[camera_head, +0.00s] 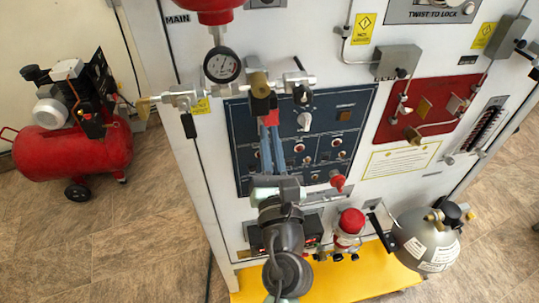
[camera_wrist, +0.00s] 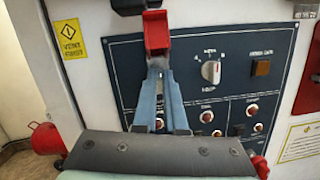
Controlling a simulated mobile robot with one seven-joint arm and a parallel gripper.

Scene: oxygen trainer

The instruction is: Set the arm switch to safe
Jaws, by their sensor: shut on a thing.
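My gripper (camera_head: 268,128) reaches up in front of the dark blue control panel (camera_head: 240,150), at its upper left. Its two blue fingers are close together, and their tips in the wrist view (camera_wrist: 158,75) meet the lower end of a red handle (camera_wrist: 157,32). The gripper is shut on this handle, which hangs below a brass valve (camera_head: 257,82). A white rotary knob (camera_head: 303,121) sits on the panel right of the fingers, untouched; it also shows in the wrist view (camera_wrist: 211,71). I cannot read which control is labelled as the arm switch. The fingers hide part of the panel.
A pressure gauge (camera_head: 222,65) and pipe fittings are above left of the gripper. Several small red buttons are on the lower panel. A red knob (camera_head: 338,180), a red-capped unit (camera_head: 350,222) and a grey tank (camera_head: 425,240) are right of my arm. A red compressor (camera_head: 75,150) stands far left.

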